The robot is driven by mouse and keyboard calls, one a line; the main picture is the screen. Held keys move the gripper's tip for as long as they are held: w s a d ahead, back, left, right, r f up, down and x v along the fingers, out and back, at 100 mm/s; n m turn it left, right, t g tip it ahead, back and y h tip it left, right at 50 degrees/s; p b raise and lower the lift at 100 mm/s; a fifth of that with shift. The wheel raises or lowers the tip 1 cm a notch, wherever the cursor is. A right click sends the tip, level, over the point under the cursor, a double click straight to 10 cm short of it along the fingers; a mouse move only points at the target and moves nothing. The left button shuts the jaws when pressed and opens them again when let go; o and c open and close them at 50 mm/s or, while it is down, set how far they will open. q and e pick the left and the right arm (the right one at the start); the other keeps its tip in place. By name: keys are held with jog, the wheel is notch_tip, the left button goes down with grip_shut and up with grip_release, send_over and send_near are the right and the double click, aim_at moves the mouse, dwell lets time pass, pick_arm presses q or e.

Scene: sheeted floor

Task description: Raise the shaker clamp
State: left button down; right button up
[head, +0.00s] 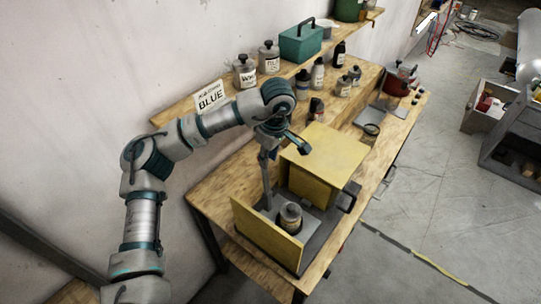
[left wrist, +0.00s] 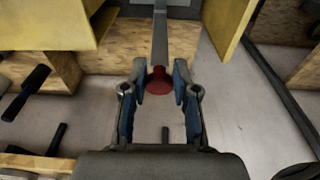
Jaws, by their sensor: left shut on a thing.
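The shaker is a yellow-sided machine with a yellow cover (head: 318,160), a yellow front panel (head: 265,236) and a grey base. A small can (head: 290,218) stands upright on its grey plate, between cover and panel. The clamp is an upright grey bar (head: 266,185) beside the can. In the left wrist view the grey bar (left wrist: 160,38) ends in a red knob (left wrist: 159,82). My left gripper (left wrist: 163,73) is shut on the red knob, one blue finger on each side. In the head view my left gripper (head: 282,140) is above the shaker and partly hides the bar's top. My right gripper is not in view.
The wooden bench (head: 222,195) carries the shaker. Behind it, a raised shelf holds jars, a green toolbox (head: 300,42) and a BLUE sign (head: 210,97). Several bottles, a magnifier-like ring (head: 371,130) and a red pot (head: 397,80) stand farther along. Open floor lies to the right.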

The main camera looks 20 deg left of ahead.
pick_arm(q)
jog(key=shift+d, duration=0.15)
dwell(0.7)
jog(key=shift+d+r, duration=0.1)
jog(key=shift+d, duration=0.1)
jog(key=shift+a, duration=0.1)
jog(key=c, duration=0.8)
grip_release()
jog(key=shift+a, duration=0.55)
jog(key=shift+a+r, duration=0.1)
jog(key=shift+r, duration=0.15)
notch_tip(320, 180, up, 11)
jog(key=d, duration=0.1)
